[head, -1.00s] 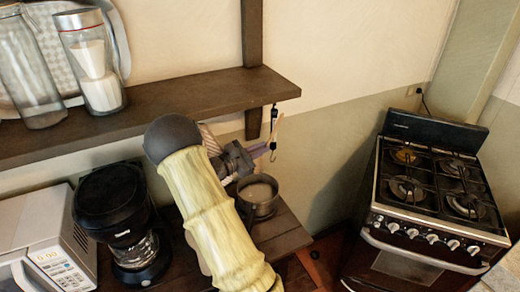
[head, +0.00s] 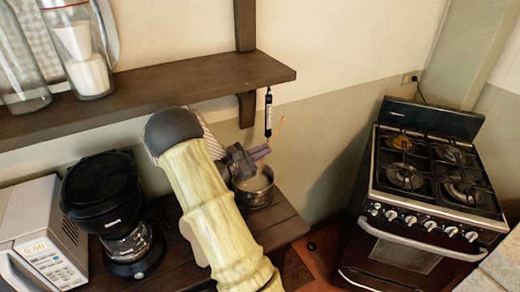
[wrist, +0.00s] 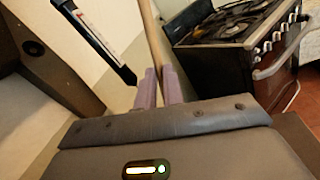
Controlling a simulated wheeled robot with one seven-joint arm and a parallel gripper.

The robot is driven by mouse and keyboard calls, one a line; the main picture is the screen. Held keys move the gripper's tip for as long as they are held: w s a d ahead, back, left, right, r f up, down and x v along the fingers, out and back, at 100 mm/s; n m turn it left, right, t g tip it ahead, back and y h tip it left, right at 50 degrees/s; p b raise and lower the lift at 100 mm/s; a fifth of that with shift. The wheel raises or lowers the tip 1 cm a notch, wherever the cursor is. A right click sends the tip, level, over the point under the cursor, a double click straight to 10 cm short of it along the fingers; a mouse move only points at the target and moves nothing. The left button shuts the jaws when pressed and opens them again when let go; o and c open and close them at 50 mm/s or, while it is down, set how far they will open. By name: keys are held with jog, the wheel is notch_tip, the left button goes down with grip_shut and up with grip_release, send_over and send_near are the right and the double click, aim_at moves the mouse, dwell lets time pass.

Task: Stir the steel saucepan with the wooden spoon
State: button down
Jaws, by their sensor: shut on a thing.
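The steel saucepan (head: 263,199) stands upright on the dark wooden counter, near its right end, with pale contents inside. My gripper (head: 263,153) is just above the pan in the head view. Its purple fingers (wrist: 158,88) are shut on the wooden spoon (wrist: 151,35), whose shaft rises between them in the wrist view. In the head view the thin spoon handle (head: 280,125) sticks up above the fingers, tilted. The spoon seems to reach down into the pan, but its lower end cannot be made out. My arm and gripper hide the pan's left side.
A black thermometer (head: 268,110) hangs from the wall shelf (head: 190,85), close behind my gripper. A coffee maker (head: 105,190) and a microwave (head: 40,235) stand left of my arm. A gas stove (head: 430,180) stands at right, across a gap.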

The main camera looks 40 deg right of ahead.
aim_at(260, 164)
jog(key=shift+w+a+f+b, duration=0.15)
jog(key=shift+w+f+b, duration=0.3)
jog(key=shift+f+b, duration=0.65)
jog(key=shift+w+a+f+b, duration=0.2)
jog(key=shift+w+f+b, duration=0.35)
jog(key=shift+f, duration=0.95)
jog(key=shift+w+a+f+b, duration=0.15)
jog(key=shift+w+f+b, duration=0.2)
jog(key=shift+f+b, duration=0.75)
jog(key=shift+d+f, duration=0.15)
jog(key=shift+f, duration=0.05)
